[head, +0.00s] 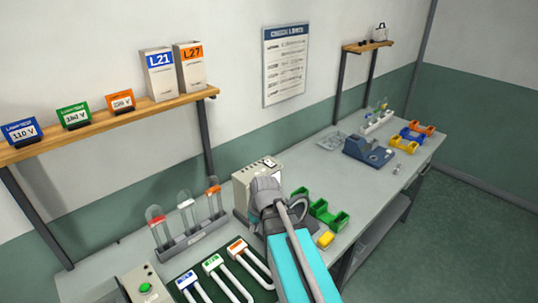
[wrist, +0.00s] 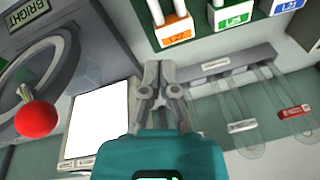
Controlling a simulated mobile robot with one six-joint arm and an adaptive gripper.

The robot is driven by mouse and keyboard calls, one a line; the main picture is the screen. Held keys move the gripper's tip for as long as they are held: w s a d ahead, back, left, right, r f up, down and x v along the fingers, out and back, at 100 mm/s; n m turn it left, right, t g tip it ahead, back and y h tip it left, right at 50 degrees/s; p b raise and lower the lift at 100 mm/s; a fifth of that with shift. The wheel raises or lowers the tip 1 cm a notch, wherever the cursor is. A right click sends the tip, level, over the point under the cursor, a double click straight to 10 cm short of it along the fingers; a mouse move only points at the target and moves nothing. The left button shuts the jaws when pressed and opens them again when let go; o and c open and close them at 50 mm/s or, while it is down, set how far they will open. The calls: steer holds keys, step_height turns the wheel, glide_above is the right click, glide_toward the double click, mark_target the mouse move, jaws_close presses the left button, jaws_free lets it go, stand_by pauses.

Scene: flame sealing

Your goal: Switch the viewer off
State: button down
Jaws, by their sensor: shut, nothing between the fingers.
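A beige box (head: 243,197) with small dark marks on its top stands on the bench behind my gripper (head: 267,188) and is partly hidden by it. In the wrist view, a bright white panel (wrist: 97,124) in a pale frame, seemingly the viewer's lit face, lies just left of my gripper (wrist: 160,72). Further left, a red ball knob (wrist: 36,120) sits on a short lever at a round grey part (wrist: 48,70). A plate marked BRIGHT (wrist: 27,14) is above it. My gripper is shut and empty. I cannot tell whether it touches anything.
White-handled pieces with orange, green and blue labels lie on a dark mat (head: 255,290). A green button (head: 145,287) is at the front left.

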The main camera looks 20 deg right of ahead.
steer(key=w+d+r+n+t+y+p, duration=0.2)
steer(key=w+d+r+t+p, duration=0.6)
steer(key=w+d+r, duration=0.9)
steer(key=shift+w+d+n+p, duration=0.35)
steer(key=shift+d+n+p, duration=0.2)
steer(key=shift+d, duration=0.5)
steer(key=shift+w, duration=0.1)
steer(key=b, duration=0.7)
glide_above(271, 163)
step_height(271, 163, down, 6)
steer(key=shift+d+f, duration=0.1)
steer(key=shift+f, duration=0.15)
steer(key=shift+w+f+b, duration=0.1)
steer(key=shift+f+b, duration=1.4)
steer(key=shift+f, duration=0.25)
